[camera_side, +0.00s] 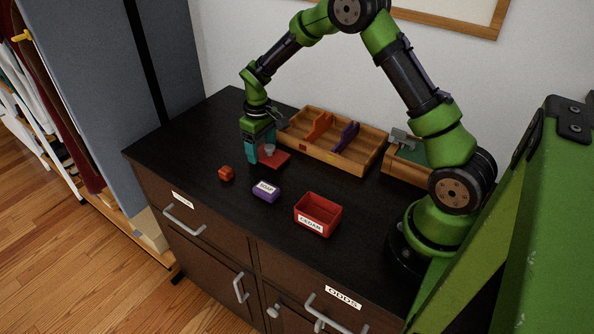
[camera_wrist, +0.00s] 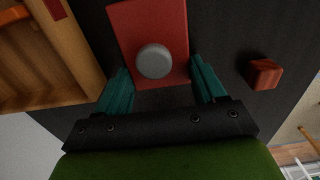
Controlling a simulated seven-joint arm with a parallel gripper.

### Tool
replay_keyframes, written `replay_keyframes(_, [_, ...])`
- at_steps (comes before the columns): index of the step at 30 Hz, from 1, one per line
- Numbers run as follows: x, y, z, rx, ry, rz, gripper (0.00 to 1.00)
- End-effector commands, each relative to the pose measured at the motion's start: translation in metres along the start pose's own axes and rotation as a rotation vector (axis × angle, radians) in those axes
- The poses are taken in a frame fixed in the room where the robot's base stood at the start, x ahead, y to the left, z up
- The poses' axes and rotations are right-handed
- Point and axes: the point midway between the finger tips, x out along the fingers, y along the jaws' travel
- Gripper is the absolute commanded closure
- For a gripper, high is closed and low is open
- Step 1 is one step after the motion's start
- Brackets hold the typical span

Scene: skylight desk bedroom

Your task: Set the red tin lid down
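The red tin lid (camera_side: 275,159) is a flat red plate with a round grey knob. It appears to lie flat on the dark desktop, just in front of the wooden tray. In the wrist view the red lid (camera_wrist: 172,22) is at top centre, with its grey knob (camera_wrist: 154,61) between my fingertips. My gripper (camera_side: 261,154) points down over the lid. In the wrist view my gripper (camera_wrist: 160,75) has its teal fingers apart, with a gap on each side of the knob. Any touch between fingertips and lid edges is unclear.
A red open box (camera_side: 332,207) with a label stands at the desk's front. A labelled purple block (camera_side: 266,191) and a small orange-red block (camera_side: 226,173) lie left of it. The divided wooden tray (camera_side: 365,163) is behind.

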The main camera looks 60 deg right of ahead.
Motion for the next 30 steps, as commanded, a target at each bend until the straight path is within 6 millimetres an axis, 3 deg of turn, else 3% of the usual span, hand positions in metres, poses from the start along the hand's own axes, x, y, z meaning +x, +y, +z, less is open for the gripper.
replay_keyframes(1, [0.0,0.0,0.0,0.0,0.0,0.0,0.23])
replay_keyframes(5, [0.0,0.0,0.0,0.0,-0.001,0.0,0.05])
replay_keyframes(16, [-0.007,0.0,0.0,0.0,0.0,0.0,0.05])
replay_keyframes(30, [-0.099,0.0,0.0,0.0,0.003,0.001,0.05])
